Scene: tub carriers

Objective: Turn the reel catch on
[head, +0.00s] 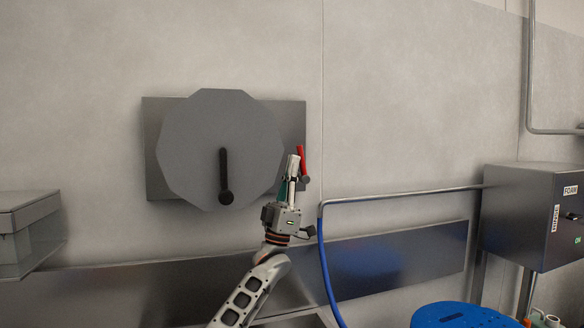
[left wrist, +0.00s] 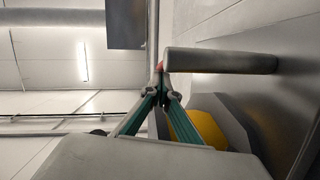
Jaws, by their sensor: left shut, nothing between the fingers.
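The hose reel (head: 218,140) is a grey many-sided disc on a metal wall plate, with a dark crank (head: 224,175) hanging down on its face. A red lever (head: 302,158), which looks like the reel catch, stands nearly upright at the plate's right edge, on a dark pivot. My left gripper (head: 293,166) is shut and empty, just left of the lever in the head view. In the left wrist view the closed green fingers (left wrist: 161,82) point at a small red patch (left wrist: 160,66), mostly hidden behind the tips. I cannot tell whether they touch.
A grey cylinder (left wrist: 220,62) lies close to the fingertips, with a yellow part (left wrist: 195,126) beside them. A blue hose (head: 326,265) hangs at the right from a wall pipe (head: 400,196). A metal FOAM box (head: 525,215) and a blue tub (head: 463,315) stand farther right.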

